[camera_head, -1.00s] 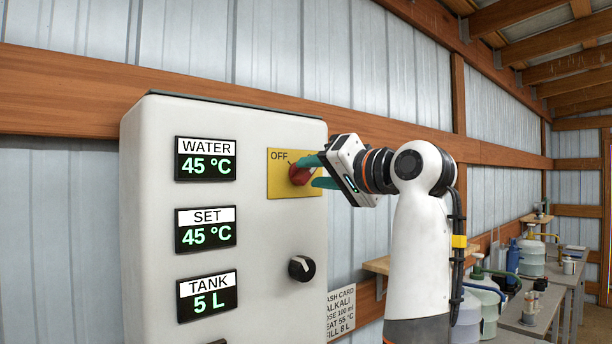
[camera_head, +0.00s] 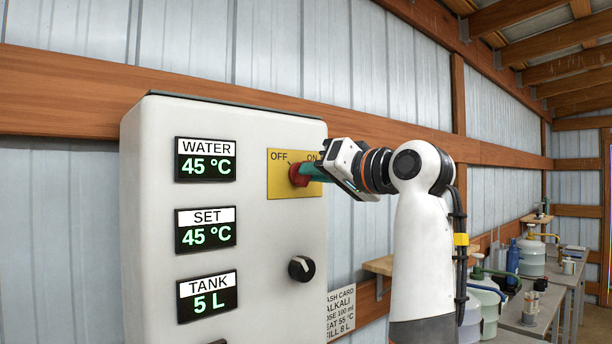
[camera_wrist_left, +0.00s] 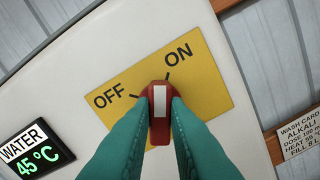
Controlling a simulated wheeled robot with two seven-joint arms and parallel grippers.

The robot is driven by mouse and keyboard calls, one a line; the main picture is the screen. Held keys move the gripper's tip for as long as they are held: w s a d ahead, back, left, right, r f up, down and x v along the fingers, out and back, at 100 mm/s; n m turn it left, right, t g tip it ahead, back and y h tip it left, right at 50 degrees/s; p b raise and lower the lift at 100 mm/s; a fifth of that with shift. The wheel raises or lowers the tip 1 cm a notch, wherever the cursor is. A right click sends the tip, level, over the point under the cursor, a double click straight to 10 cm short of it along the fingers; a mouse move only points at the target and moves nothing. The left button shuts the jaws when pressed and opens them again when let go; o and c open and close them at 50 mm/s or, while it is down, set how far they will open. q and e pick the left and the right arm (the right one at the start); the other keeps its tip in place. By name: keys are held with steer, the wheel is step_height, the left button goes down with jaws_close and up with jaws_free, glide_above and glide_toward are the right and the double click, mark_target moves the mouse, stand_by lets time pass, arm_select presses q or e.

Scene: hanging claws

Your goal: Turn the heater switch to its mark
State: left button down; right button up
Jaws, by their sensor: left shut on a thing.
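The heater switch is a red knob with a white stripe on a yellow plate (camera_head: 282,186) marked OFF and ON. In the wrist view the knob (camera_wrist_left: 160,128) sits between the green fingers of my left gripper (camera_wrist_left: 161,107). The fingers are shut on its two sides. The white stripe points between the two tick marks, nearer the ON tick; I cannot tell if it lines up exactly. In the head view my left gripper (camera_head: 311,172) reaches the knob from the right and covers part of it. My right gripper is not in view.
The white cabinet (camera_head: 262,125) carries WATER 45 °C, SET 45 °C and TANK 5 L displays. A black dial (camera_head: 301,269) sits below the switch. A wash card (camera_head: 340,312) hangs right of the cabinet. Benches with bottles (camera_head: 532,255) stand far right.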

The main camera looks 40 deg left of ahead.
arm_select(q)
steer(key=shift+n, duration=0.8)
steer(key=c, duration=1.1)
jaws_free()
steer(key=shift+d, duration=0.1)
steer(key=d, duration=0.6)
steer(key=shift+s, duration=0.3)
steer(key=shift+a, duration=0.1)
